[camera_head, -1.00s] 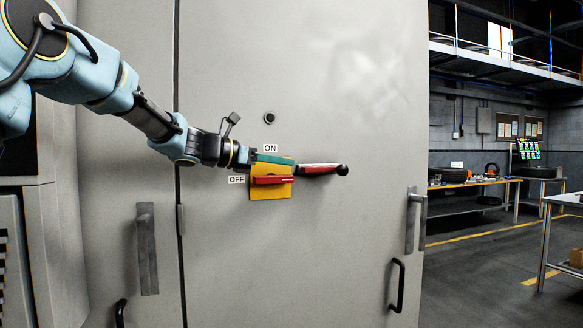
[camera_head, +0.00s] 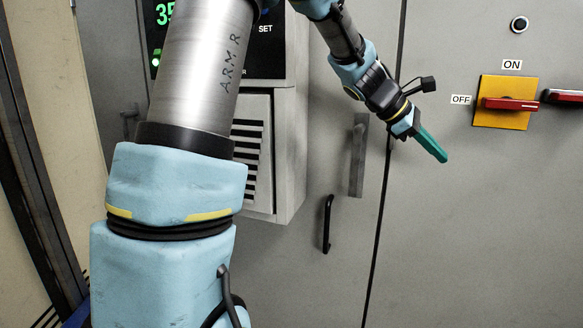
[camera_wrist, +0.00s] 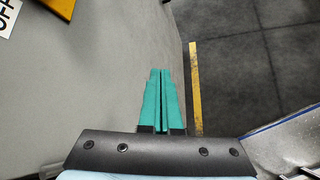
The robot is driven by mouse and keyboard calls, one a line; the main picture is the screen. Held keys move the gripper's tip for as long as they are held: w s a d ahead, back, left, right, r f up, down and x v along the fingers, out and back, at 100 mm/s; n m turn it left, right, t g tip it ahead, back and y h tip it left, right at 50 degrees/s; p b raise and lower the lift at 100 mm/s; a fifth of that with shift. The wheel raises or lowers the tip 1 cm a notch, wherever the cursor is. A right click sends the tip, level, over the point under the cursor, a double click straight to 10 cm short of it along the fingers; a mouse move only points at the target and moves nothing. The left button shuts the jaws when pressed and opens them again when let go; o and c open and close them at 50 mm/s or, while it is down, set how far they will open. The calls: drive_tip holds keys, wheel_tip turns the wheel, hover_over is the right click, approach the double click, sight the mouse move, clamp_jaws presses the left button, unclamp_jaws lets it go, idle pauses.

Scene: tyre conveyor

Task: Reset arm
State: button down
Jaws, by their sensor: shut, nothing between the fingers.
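My gripper (camera_head: 440,155) has shut green fingers with nothing between them. In the head view it hangs angled down to the right in front of the grey cabinet (camera_head: 470,220), left of and below the switch, apart from it. In the wrist view the gripper (camera_wrist: 161,75) points away along the cabinet, its two fingers together. The red switch handle (camera_head: 508,104) lies level across its yellow plate (camera_head: 507,119), beside the OFF label (camera_head: 461,100). The ON label (camera_head: 512,64) is above the plate.
A red and black lever (camera_head: 565,96) sits right of the switch. A vented control box (camera_head: 250,145) with a green display (camera_head: 165,14) stands at left. Open floor (camera_wrist: 245,75) shows in the wrist view.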

drive_tip(key=s+a+f+m+t+y, duration=0.1)
drive_tip(key=a+f+m+y, duration=0.2)
drive_tip(key=a+f, duration=0.55)
drive_tip(key=a+f+m+t+y, duration=0.1)
drive_tip(key=a+f+m+y, duration=0.2)
drive_tip(key=a, duration=1.1)
drive_tip(key=s+a+f+m+y, duration=0.2)
drive_tip(key=s+a+m, duration=0.1)
drive_tip(key=a, duration=0.5)
drive_tip(key=s+a+f+m+y, duration=0.1)
drive_tip(key=s+a+f+m, duration=0.2)
drive_tip(key=a, duration=0.5)
drive_tip(key=shift+s+a+y, duration=0.35)
drive_tip(key=shift+s+y, duration=0.05)
drive_tip(key=shift+s, duration=0.35)
drive_tip(key=c, duration=1.6)
unclamp_jaws()
